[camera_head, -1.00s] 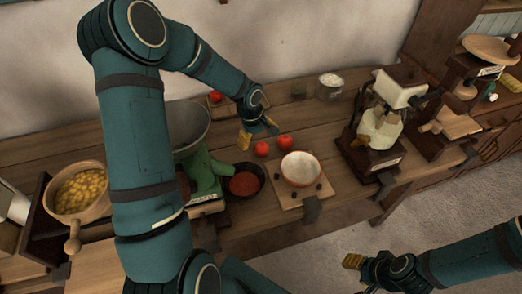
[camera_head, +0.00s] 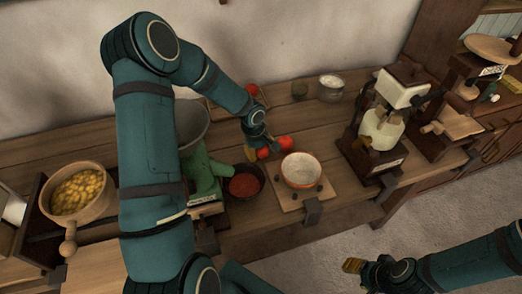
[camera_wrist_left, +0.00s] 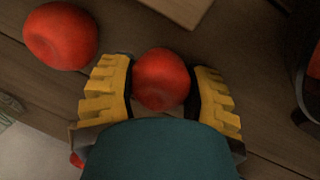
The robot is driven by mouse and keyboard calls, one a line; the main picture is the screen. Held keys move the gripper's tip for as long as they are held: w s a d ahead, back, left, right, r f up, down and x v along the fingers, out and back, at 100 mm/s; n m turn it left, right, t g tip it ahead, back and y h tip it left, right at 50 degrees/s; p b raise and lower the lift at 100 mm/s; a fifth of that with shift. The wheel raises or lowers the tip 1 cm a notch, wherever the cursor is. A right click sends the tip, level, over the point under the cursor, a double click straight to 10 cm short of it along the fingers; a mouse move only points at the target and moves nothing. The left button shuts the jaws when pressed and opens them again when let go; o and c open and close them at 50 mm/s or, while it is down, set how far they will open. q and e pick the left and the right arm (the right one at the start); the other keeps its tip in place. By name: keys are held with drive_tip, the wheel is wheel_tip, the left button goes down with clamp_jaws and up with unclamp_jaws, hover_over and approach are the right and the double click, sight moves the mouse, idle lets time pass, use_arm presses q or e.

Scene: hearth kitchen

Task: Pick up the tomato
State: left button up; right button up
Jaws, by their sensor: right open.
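Two red tomatoes are on the wooden worktop by my left gripper (camera_head: 267,148). In the head view one tomato (camera_head: 285,142) shows clearly, and the other is partly hidden by the fingers. In the left wrist view one tomato (camera_wrist_left: 161,80) sits between the two yellow fingers, with the dark pads close at both sides. I cannot tell whether both pads press on it. The other tomato (camera_wrist_left: 60,36) lies outside the fingers at upper left. My right gripper (camera_head: 353,264) is open and empty at the lower right, away from the worktop.
A dark bowl of red contents (camera_head: 244,183) and a green machine (camera_head: 203,172) are close on the left. Another red tomato (camera_head: 252,89) lies at the back.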

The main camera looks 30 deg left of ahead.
sight(261, 149)
use_arm(q)
drive_tip(key=c, duration=0.4)
drive_tip(key=shift+c, duration=0.2)
wheel_tip(261, 149, up, 10)
drive_tip(key=shift+r+p, duration=0.1)
drive_tip(key=shift+p, duration=0.9)
drive_tip(key=shift+d, duration=0.1)
